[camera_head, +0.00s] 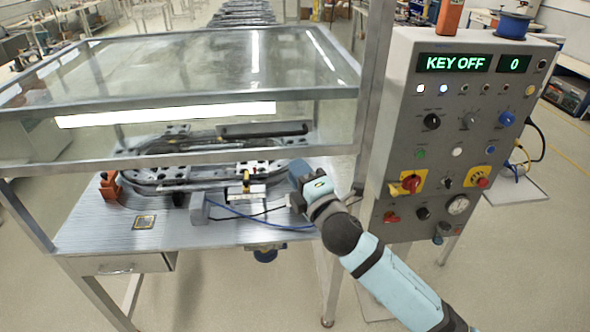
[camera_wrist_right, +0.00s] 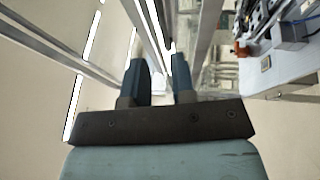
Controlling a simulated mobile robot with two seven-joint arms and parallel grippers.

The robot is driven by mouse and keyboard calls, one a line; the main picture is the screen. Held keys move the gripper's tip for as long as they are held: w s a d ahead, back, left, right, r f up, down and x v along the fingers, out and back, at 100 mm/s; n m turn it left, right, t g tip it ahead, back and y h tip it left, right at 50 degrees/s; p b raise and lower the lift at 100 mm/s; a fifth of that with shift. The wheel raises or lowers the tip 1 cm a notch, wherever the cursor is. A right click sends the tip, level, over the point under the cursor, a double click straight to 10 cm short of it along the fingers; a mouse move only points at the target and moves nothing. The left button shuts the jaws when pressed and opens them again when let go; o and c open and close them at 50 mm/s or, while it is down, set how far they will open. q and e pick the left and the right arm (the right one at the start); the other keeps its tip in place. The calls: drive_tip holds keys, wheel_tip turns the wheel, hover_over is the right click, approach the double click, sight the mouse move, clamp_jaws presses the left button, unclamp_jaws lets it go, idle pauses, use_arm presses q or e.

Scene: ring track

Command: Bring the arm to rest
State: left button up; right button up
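My right arm comes in from the lower right of the head view, and its gripper (camera_head: 299,172) is by the right front part of the table, left of the control panel. In the right wrist view the two dark blue fingers of this gripper (camera_wrist_right: 158,76) stand apart with nothing between them, so it is open and empty. Metal frame bars and the floor show past the fingers. My left gripper is in neither view.
The control panel (camera_head: 463,135) reads KEY OFF and 0. The metal table (camera_head: 100,232) bears an oval track (camera_head: 150,187) under a clear framed cover (camera_head: 180,65). A frame post (camera_head: 374,85) stands close to my right gripper. Open floor (camera_head: 225,300) lies in front.

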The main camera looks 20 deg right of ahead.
drive_tip(key=shift+f, duration=0.1)
drive_tip(key=s+a+f+m+g, duration=0.1)
drive_tip(key=s+f+m+g, duration=0.3)
drive_tip(key=s+f+m, duration=0.4)
drive_tip(key=s+a+f+m+g+p, duration=0.1)
drive_tip(key=s+f+m+g, duration=0.3)
drive_tip(key=s+f+m, duration=0.5)
drive_tip(key=s+f, duration=0.9)
drive_tip(key=f, duration=0.5)
drive_tip(key=shift+a+g+y, duration=0.3)
drive_tip(key=shift+g+y, duration=0.1)
